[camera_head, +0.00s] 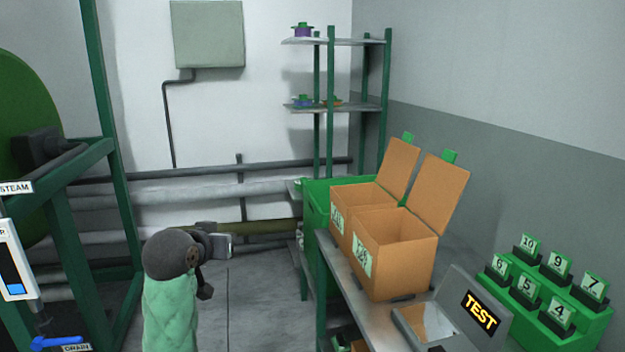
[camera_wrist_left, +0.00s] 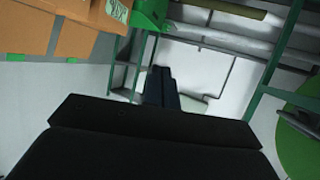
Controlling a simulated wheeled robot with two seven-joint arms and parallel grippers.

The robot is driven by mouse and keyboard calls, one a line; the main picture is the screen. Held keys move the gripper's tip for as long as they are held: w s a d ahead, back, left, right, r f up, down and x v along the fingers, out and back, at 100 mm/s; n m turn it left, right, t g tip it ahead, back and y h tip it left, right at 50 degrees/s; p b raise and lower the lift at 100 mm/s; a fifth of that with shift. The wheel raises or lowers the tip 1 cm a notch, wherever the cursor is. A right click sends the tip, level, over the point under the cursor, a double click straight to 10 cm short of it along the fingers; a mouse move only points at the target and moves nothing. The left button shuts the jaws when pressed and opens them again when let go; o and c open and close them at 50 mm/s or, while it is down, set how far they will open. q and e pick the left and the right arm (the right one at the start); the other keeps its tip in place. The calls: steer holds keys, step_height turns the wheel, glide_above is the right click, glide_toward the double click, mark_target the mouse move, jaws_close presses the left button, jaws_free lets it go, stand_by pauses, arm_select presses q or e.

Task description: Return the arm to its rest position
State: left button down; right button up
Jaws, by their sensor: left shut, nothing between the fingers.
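My left arm, in a green sleeve with a dark rounded joint, rises from the bottom left of the head view. Its left gripper (camera_head: 222,245) is held above the open grey floor, left of the bench and apart from it. In the left wrist view the dark fingers of the left gripper (camera_wrist_left: 161,78) are together, with nothing seen between them. The wrist view is upside down against the room. My right gripper and right arm are in neither view.
Two open cardboard boxes (camera_head: 395,255) stand on a metal bench (camera_head: 345,285) at right, near a TEST panel (camera_head: 478,312) and a green numbered rack (camera_head: 545,300). A green frame (camera_head: 115,180) stands left. Pipes (camera_head: 200,190) run along the wall. The middle floor is clear.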

arm_select(q)
steer(key=s+d+f+g+y+p, duration=0.1)
steer(key=s+d+f+g, duration=0.15)
steer(key=s+f, duration=0.8)
steer(key=s+d+f+g+p, duration=0.25)
steer(key=s+f, duration=0.45)
steer(key=f, duration=0.6)
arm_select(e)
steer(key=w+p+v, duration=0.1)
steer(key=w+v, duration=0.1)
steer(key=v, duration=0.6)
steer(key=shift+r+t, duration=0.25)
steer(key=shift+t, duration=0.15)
arm_select(q)
steer(key=s+f+g, duration=0.3)
steer(key=s+f, duration=0.5)
steer(key=s, duration=0.4)
steer(key=s+f+g+p, duration=0.1)
steer(key=s+f+g, duration=0.2)
steer(key=s+f, duration=0.4)
steer(key=s, duration=0.5)
steer(key=shift+d+f+m, duration=0.3)
steer(key=shift+f+m, duration=0.05)
steer(key=shift+m, duration=0.05)
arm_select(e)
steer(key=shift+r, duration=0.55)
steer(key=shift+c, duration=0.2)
